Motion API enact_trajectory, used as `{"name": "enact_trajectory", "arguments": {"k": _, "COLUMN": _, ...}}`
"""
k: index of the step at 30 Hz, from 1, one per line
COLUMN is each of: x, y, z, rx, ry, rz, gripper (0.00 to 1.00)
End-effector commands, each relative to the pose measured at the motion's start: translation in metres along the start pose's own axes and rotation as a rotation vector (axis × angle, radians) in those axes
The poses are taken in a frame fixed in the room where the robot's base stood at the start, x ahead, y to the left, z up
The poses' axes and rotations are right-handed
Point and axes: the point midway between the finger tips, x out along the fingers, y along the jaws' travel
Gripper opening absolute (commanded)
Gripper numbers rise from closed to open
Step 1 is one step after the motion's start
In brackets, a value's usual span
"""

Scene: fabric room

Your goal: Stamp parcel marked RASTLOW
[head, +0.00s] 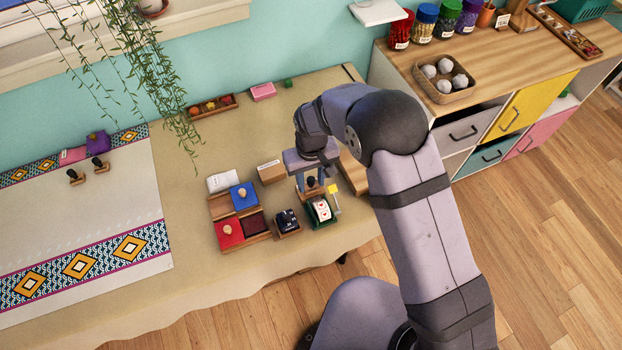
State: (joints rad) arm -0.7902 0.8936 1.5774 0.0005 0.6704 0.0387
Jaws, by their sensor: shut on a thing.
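My gripper (310,187) is over the table, right of centre, pointing down. It is shut on what looks like a small wooden-handled stamp (312,183), partly hidden between the fingers. A brown parcel (271,172) with a pale label lies just left of the gripper. Another brown box (353,174) lies to the right, partly hidden by my arm. A white item (221,182) lies further left. No name is readable on any of them. A blue pad or lid (245,203), a red one (226,240) and an open dark red pad (255,223) sit in wooden trays in front.
A black item (287,221) and a green tray (322,225) with heart cards stand close below the gripper, beside a yellow flag (334,188). Two dark-handled stamps (99,164) (75,177) stand on the patterned runner. The table behind the brown parcel is mostly clear.

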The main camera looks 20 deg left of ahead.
Motion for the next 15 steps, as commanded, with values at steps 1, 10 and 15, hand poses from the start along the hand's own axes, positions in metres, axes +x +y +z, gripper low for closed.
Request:
{"name": "enact_trajectory", "arguments": {"k": 1, "x": 0.0012, "y": 0.0, "z": -0.0002, "rx": 0.0, "ry": 0.0, "rz": 0.0, "gripper": 0.14}}
{"name": "enact_trajectory", "arguments": {"k": 10, "x": 0.0053, "y": 0.0, "z": -0.0002, "rx": 0.0, "ry": 0.001, "rz": 0.0, "gripper": 0.14}}
{"name": "enact_trajectory", "arguments": {"k": 15, "x": 0.0076, "y": 0.0, "z": -0.0003, "rx": 0.0, "ry": 0.001, "rz": 0.0, "gripper": 0.14}}
